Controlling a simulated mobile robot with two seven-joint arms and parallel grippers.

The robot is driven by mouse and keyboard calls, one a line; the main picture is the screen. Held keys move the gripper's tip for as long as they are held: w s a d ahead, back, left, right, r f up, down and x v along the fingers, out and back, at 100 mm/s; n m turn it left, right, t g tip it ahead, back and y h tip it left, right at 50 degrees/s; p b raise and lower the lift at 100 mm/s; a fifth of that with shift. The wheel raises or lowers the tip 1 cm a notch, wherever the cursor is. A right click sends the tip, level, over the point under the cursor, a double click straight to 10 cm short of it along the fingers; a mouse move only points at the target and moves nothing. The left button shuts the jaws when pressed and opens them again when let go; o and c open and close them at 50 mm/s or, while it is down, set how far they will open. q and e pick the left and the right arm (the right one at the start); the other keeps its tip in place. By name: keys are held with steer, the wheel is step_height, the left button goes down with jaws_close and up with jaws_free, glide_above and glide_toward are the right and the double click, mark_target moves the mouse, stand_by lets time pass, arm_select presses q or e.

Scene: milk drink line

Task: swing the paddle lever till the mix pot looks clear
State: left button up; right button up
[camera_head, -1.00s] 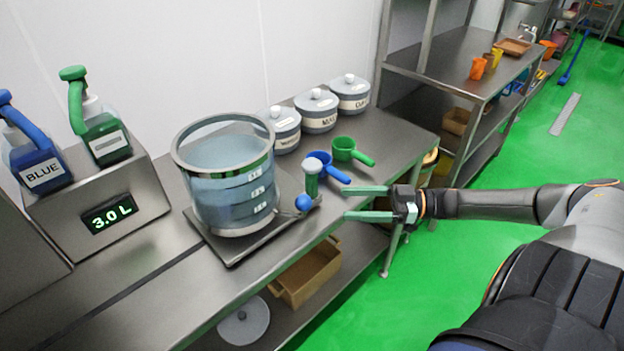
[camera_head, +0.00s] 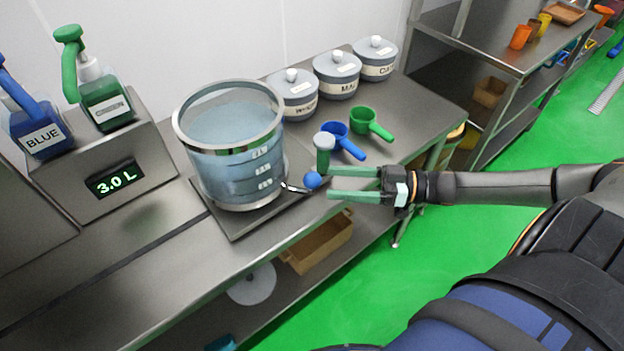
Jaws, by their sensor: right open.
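The mix pot (camera_head: 231,145) is a clear vessel with a metal rim and level marks, holding a cloudy bluish liquid. It stands on a metal plate (camera_head: 237,222) on the counter. A paddle lever with a blue ball knob (camera_head: 312,180) sticks out low at the pot's right side. My right gripper (camera_head: 329,183) is open, with its green fingertips right beside the blue knob, one finger above its level and one below. I cannot tell whether they touch the knob. My left gripper is not in view.
A grey-topped green post (camera_head: 324,150) stands just behind the knob. Blue (camera_head: 337,133) and green (camera_head: 366,120) scoops and lidded jars (camera_head: 338,72) stand behind. A 3.0 L display (camera_head: 116,179) and pump bottles (camera_head: 103,98) are left. The counter's front left is clear.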

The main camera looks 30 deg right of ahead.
mark_target(312, 181)
steer(key=shift+x, duration=3.1)
steer(key=shift+c, duration=0.4)
jaws_close()
